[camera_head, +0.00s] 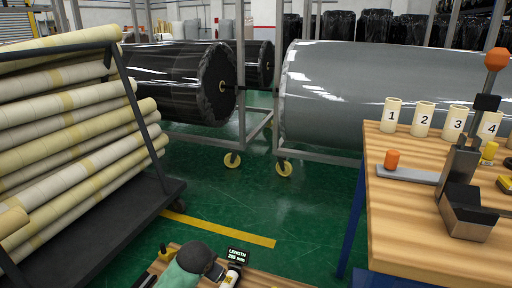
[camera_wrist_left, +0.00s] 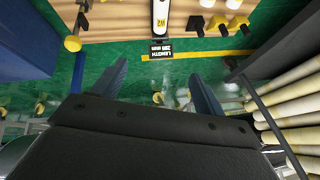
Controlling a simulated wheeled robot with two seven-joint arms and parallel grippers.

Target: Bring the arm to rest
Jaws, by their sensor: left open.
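My left gripper (camera_wrist_left: 160,88) shows in the left wrist view with its two dark blue fingers apart and nothing between them. Beyond its fingertips are the green floor and the edge of a wooden table (camera_wrist_left: 120,25). I cannot clearly make out my left gripper in the head view. My right gripper is in neither view.
A white device (camera_head: 232,276) with a length display (camera_head: 238,255) is at the bottom. Right, a wooden bench (camera_head: 400,240) bears numbered cups (camera_head: 423,120) and a metal tool (camera_head: 462,195). Left, a rack (camera_head: 110,245) holds cream rolls (camera_head: 80,130). Large wrapped rolls (camera_head: 380,90) stand behind; green floor lies between.

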